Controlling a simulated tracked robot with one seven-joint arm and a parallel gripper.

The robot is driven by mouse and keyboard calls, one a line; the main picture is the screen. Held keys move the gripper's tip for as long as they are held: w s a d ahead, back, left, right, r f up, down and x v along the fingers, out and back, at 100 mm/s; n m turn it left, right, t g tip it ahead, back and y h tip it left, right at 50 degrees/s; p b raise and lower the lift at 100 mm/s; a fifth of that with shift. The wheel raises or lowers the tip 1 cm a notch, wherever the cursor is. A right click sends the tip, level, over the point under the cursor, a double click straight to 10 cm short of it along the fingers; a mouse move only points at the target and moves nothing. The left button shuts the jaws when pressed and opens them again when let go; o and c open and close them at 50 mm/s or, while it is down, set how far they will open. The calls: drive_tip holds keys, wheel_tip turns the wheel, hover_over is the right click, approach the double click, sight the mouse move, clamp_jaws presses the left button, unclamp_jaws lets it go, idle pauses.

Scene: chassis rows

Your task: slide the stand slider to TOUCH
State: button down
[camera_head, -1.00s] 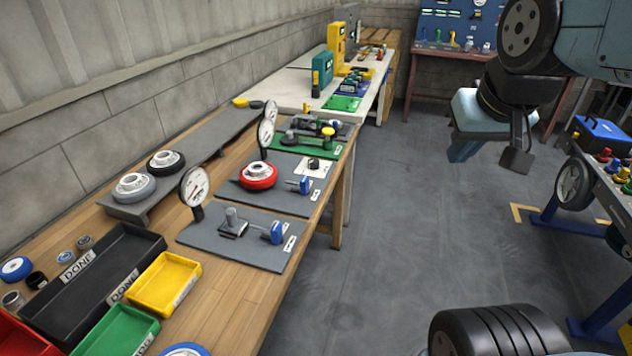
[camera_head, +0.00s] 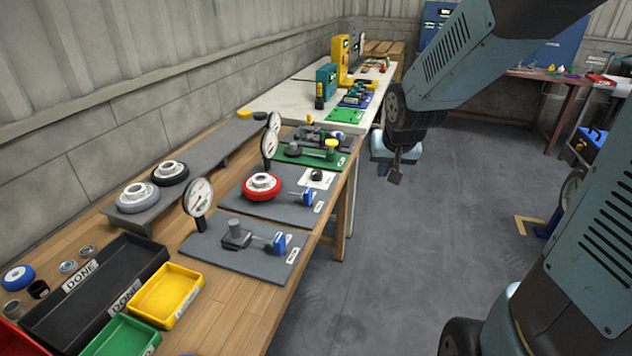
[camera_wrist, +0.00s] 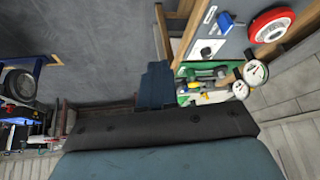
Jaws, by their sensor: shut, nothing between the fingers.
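My gripper (camera_head: 395,178) is shut and empty, over the floor to the right of the bench and well apart from the stands. In the wrist view its blue-grey end (camera_wrist: 157,90) points over the floor. The nearest stand is a grey plate (camera_head: 210,245) with a dial gauge (camera_head: 198,197), a dark block (camera_head: 237,236) and a blue-ended slider (camera_head: 279,243). Behind it, a second grey plate (camera_head: 240,195) carries a red wheel (camera_head: 262,187), a gauge and a blue slider (camera_head: 308,196). I cannot read TOUCH on any label, nor tell which stand is meant.
A green plate (camera_head: 345,160) with more fixtures lies farther back. Black DONE (camera_head: 45,325), yellow (camera_head: 166,295) and green (camera_head: 122,335) trays are on the near bench. A raised grey shelf (camera_head: 215,147) holds two wheels.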

drive_tip(key=w+a+f+m+y, duration=0.1)
drive_tip(key=w+a+f+y, duration=0.1)
drive_tip(key=w+a+f, duration=0.3)
drive_tip(key=w+a+f+m+y, duration=0.1)
drive_tip(key=w+a+f, duration=0.15)
drive_tip(key=f, duration=0.35)
approach(313, 203)
drive_tip(key=shift+y, duration=0.3)
drive_tip(key=f, duration=0.1)
drive_tip(key=d+f, duration=0.1)
drive_tip(key=f, duration=0.1)
drive_tip(key=w+d+f, duration=0.1)
drive_tip(key=shift+d+f, duration=0.15)
drive_tip(key=shift+f, duration=0.15)
drive_tip(key=shift+w+a, duration=0.3)
drive_tip(key=shift+a, duration=0.55)
drive_tip(key=shift+w+a, duration=0.2)
drive_tip(key=shift+a, duration=0.25)
drive_tip(key=shift+w+a, duration=0.2)
drive_tip(key=shift+a, duration=0.3)
drive_tip(key=shift+t, duration=0.3)
